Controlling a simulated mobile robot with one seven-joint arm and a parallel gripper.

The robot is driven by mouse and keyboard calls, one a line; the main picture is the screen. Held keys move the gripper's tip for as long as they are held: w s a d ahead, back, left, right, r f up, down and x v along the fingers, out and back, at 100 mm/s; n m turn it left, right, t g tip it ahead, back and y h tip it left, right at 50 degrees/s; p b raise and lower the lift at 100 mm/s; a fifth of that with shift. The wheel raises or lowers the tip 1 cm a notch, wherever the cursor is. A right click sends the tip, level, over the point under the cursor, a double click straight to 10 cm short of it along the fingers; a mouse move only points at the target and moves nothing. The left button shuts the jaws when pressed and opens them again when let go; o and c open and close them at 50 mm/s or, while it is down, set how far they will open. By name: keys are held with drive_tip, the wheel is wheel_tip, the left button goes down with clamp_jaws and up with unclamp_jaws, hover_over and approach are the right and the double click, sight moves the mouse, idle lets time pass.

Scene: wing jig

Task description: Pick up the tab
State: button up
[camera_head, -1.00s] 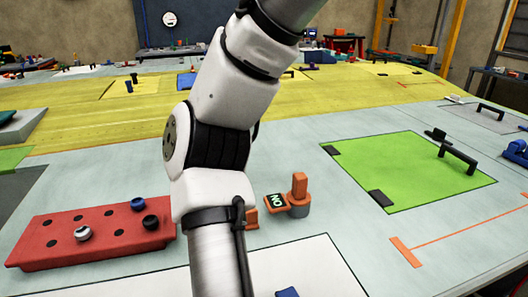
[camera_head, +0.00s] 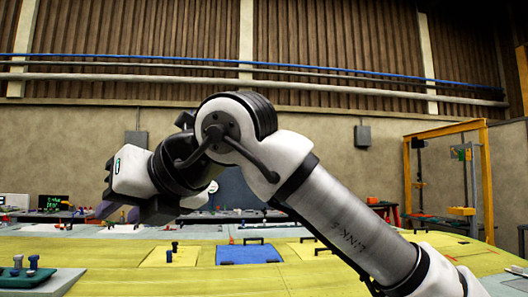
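I cannot pick out a tab for certain in the current head view. My arm reaches in from the lower right and bends over the middle. My gripper (camera_head: 132,210) is at its left end, raised in front of the far part of the yellow wing surface (camera_head: 110,277). Its fingers are small and seen at an angle, so I cannot tell whether they are open, shut or holding anything.
Black pegs (camera_head: 170,255) and a blue panel with a handle (camera_head: 250,254) are on the yellow surface. A yellow frame (camera_head: 488,185) stands at the right. Benches line the back wall.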

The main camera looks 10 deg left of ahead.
drive_tip(key=w+d+f+m+h, duration=0.2)
drive_tip(key=w+d+f+h, duration=0.1)
drive_tip(key=d+f, duration=0.25)
drive_tip(key=w+d+f+m+h, duration=0.25)
drive_tip(key=d+f+h, duration=0.2)
drive_tip(key=f, duration=0.25)
drive_tip(key=d+f+m+g+h, duration=0.1)
drive_tip(key=d+f+g+h, duration=0.1)
drive_tip(key=d+f, duration=0.3)
drive_tip(key=d+f+m+g+h, duration=0.1)
drive_tip(key=d+f+g+h, duration=0.15)
drive_tip(key=d, duration=0.55)
wheel_tip(320, 180, down, 9)
drive_tip(key=shift+s+d+r+p, duration=0.1)
drive_tip(key=shift+s+r+p, duration=0.1)
drive_tip(key=shift+p, duration=0.45)
drive_tip(key=shift+w+f+p, duration=0.1)
drive_tip(key=shift+f+p, duration=0.95)
drive_tip(key=shift+f, duration=1.9)
drive_tip(key=shift+c, duration=0.3)
drive_tip(key=c, duration=0.6)
drive_tip(key=shift+r, duration=0.1)
drive_tip(key=shift+r+b, duration=0.8)
drive_tip(key=shift+r, duration=9.1)
